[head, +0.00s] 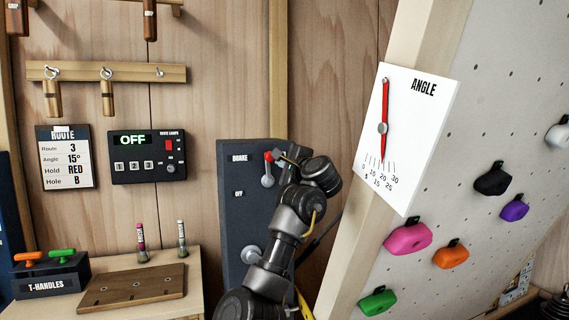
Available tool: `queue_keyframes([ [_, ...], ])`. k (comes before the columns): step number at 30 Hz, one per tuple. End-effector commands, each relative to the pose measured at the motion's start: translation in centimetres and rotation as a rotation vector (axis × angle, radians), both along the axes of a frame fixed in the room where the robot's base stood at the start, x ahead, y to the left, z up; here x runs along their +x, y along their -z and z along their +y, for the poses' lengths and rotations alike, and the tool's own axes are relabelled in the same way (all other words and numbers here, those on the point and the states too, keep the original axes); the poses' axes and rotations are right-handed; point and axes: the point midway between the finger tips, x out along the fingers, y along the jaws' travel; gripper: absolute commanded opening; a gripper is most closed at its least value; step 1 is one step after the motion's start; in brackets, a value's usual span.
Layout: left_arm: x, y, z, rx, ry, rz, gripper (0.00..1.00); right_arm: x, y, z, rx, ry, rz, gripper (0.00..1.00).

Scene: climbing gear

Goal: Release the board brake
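The dark brake panel (237,226) stands upright left of the tilted climbing board. It carries the labels BRAKE and, lower, OFF. A grey lever (267,181) with a red knob (268,157) sits near its upper right, the knob at about the height of the BRAKE label. My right gripper is not seen.
The climbing board (465,150) leans at right with coloured holds and an angle dial (408,140). A lamp box (148,156) reading OFF and a route card (67,158) hang at left. A wooden bench (190,268) stands below, with a T-handle box (52,275).

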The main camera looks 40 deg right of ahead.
Motion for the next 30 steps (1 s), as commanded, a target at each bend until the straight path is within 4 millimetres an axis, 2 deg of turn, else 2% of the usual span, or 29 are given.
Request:
queue_keyframes([
  [16,0.1,-1.4,0.0,0.000,0.000,-0.001,0.36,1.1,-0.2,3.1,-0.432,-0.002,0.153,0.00],
  [30,0.1,-3.9,0.0,0.000,0.000,-0.002,0.36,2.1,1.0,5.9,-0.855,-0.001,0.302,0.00],
])
